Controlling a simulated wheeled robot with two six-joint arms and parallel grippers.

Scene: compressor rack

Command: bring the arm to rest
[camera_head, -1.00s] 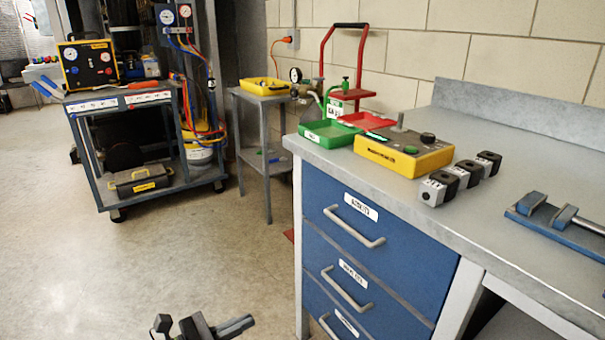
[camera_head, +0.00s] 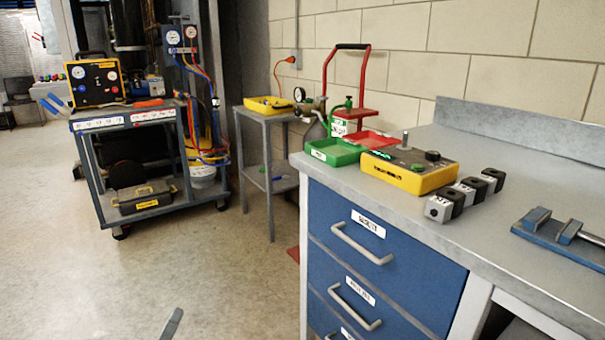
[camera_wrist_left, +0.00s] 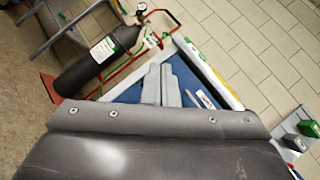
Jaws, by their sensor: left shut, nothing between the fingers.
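My left gripper (camera_head: 172,323) shows only as a small grey tip at the bottom edge of the head view, low over the floor and left of the blue drawer cabinet (camera_head: 372,262). In the left wrist view its two grey fingers (camera_wrist_left: 161,70) lie together, shut and empty. Most of the left arm is out of the head view. My right gripper is in neither view.
The workbench (camera_head: 455,225) carries a green tray (camera_head: 334,153), a yellow-sided box (camera_head: 408,174) and several small blocks. A dark cylinder (camera_wrist_left: 95,62) on a red hand truck (camera_head: 366,75) stands behind. A tool cart (camera_head: 100,122) is at left. The floor between is open.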

